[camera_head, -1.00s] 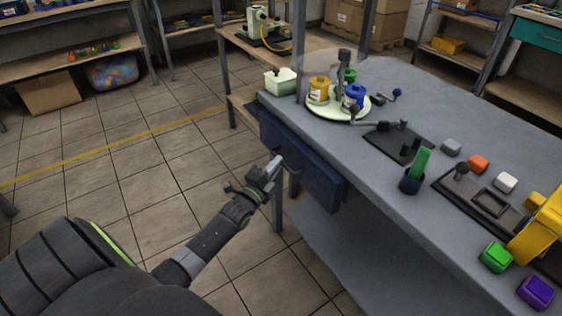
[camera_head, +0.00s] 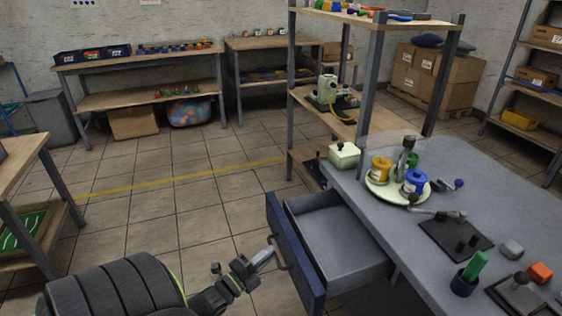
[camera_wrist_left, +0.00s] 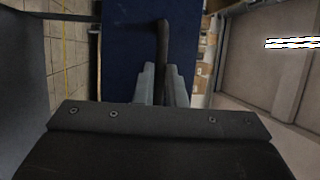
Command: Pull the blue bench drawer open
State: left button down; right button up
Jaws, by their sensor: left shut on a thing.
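The blue bench drawer (camera_head: 296,254) is pulled out from the grey workbench (camera_head: 455,190). Its inside (camera_head: 338,240) is grey and looks empty. A dark bar handle (camera_head: 277,252) is on its blue front. My left gripper (camera_head: 268,256) is at the drawer front and shut on the handle. In the left wrist view, the gripper's fingers (camera_wrist_left: 162,84) close around the dark handle bar (camera_wrist_left: 163,45), with the blue drawer front (camera_wrist_left: 128,50) behind it. My right gripper is not in view.
On the bench stand a round tray (camera_head: 375,193) with yellow, blue and green pots, a black plate (camera_head: 438,243) and a dark cup (camera_head: 464,284) with a green item. A pale lidded box (camera_head: 344,156) sits by the bench's far corner. Tiled floor (camera_head: 170,225) left of the drawer is clear.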

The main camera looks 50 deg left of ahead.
pick_arm(q)
jog(key=shift+s+a, duration=0.15)
jog(key=shift+s, duration=0.15)
jog(key=c, duration=1.5)
grip_release()
